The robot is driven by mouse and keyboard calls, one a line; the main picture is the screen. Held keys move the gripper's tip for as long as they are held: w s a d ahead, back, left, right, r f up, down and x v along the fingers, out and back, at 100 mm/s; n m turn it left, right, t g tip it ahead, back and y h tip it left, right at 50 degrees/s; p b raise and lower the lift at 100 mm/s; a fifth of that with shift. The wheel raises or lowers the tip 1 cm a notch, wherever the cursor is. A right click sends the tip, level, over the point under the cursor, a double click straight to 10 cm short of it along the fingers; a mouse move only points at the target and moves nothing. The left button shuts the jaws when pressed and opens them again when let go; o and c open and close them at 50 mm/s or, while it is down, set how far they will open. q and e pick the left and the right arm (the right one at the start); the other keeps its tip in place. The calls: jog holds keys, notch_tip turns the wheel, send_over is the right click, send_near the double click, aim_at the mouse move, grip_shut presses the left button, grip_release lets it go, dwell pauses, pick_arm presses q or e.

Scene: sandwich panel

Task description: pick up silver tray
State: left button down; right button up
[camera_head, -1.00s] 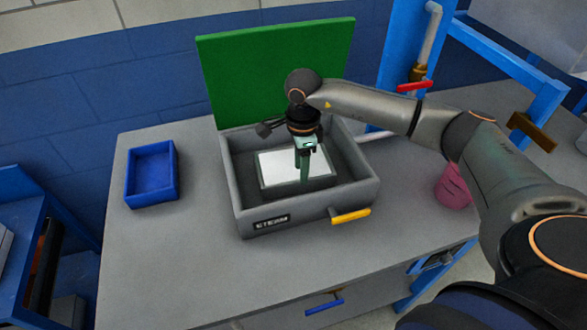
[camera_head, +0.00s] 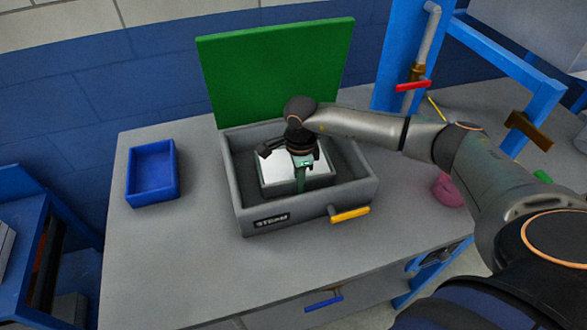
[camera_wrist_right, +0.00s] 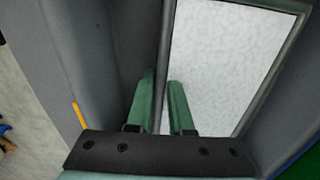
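The silver tray (camera_head: 278,172) is a pale, rectangular tray with a grey rim, inside the open grey box (camera_head: 365,190). My right gripper (camera_head: 300,190) points down at the tray's near side. In the right wrist view, its two green fingers (camera_wrist_right: 160,80) stand on either side of the tray's rim, one inside over the pale surface (camera_wrist_right: 220,70) and one outside. They are apart with the rim between them; a narrow dark gap shows beside the outer finger. Firm contact cannot be made out. My left gripper is not in view.
The box's green lid (camera_head: 275,70) stands open behind it. A yellow handle (camera_head: 350,215) sticks out at the box's front. A blue bin (camera_head: 152,190) stands left on the grey worktop (camera_head: 180,270). A pink cup (camera_head: 447,190) stands to the right, partly behind my arm.

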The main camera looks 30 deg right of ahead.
grip_shut()
dwell(0.9)
